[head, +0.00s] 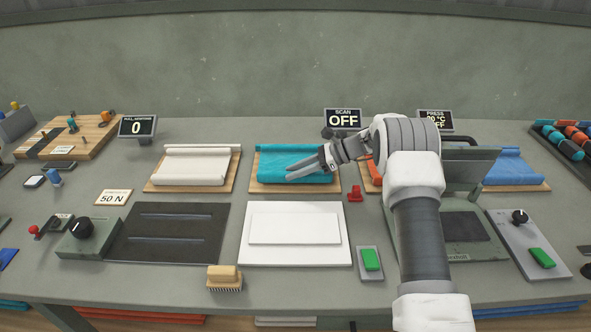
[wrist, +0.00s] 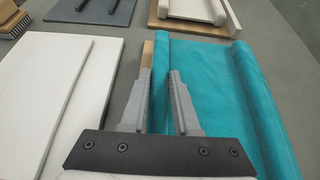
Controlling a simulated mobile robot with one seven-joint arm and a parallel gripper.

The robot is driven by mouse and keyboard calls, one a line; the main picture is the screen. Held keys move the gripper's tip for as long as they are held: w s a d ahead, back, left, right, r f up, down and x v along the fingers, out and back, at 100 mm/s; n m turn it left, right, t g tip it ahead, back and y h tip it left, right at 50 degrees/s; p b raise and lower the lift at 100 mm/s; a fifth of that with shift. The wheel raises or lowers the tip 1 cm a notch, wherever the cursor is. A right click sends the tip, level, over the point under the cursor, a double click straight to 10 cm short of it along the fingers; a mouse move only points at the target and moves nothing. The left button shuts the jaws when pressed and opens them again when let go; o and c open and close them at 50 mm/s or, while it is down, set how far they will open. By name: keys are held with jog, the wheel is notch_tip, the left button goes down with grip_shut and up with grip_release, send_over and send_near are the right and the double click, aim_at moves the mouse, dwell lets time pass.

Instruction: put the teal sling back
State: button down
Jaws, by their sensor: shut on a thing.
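The teal sling (head: 275,158) lies on a wooden board (head: 262,187) in the middle of the back row, with rolled hems at its far and near edges. It also shows in the wrist view (wrist: 218,95). My gripper (head: 289,173) reaches over it from the right, with its fingers low at the near hem. In the wrist view my gripper (wrist: 161,78) has one finger on each side of that hem, and it is shut on it. The sling still rests on its board. My arm hides some of the surroundings to the right.
A white sling (head: 190,166) on a board lies to the left; a blue sling (head: 514,166) lies to the right. A white stepped plate (head: 295,250) stands in front, with a brush (head: 224,277) near it.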

jog(key=shift+f+b, duration=0.35)
jog(key=shift+f, duration=0.3)
jog(key=c, duration=0.6)
grip_release()
jog(key=r, duration=0.3)
jog(key=d+r, duration=0.1)
jog(key=r, duration=0.1)
jog(key=shift+s, duration=0.1)
jog(key=s+d+r+p, duration=0.1)
jog(key=s+d+r, duration=0.2)
jog(key=d+r, duration=0.5)
jog(key=s+r+n+h+p, duration=0.1)
jog(key=s+r+n+h, duration=0.25)
jog(key=s+r, duration=0.4)
jog(key=s+d+r+n+t+h+p, duration=0.1)
jog(key=s+r+n+t+h, duration=0.1)
jog(key=s, duration=0.7)
jog(key=s+d+r+n+t+h+p, duration=0.1)
jog(key=s+d+r+n+h, duration=0.1)
jog(key=s+n+h, duration=0.2)
jog(key=s+d+r+n+t+h, duration=0.2)
jog(key=s+n, duration=0.6)
jog(key=s, duration=0.8)
jog(key=shift+s+d+r+t+h+p, duration=0.2)
jog(key=shift+s+t+h+p, duration=0.1)
jog(key=shift+h+p, duration=0.15)
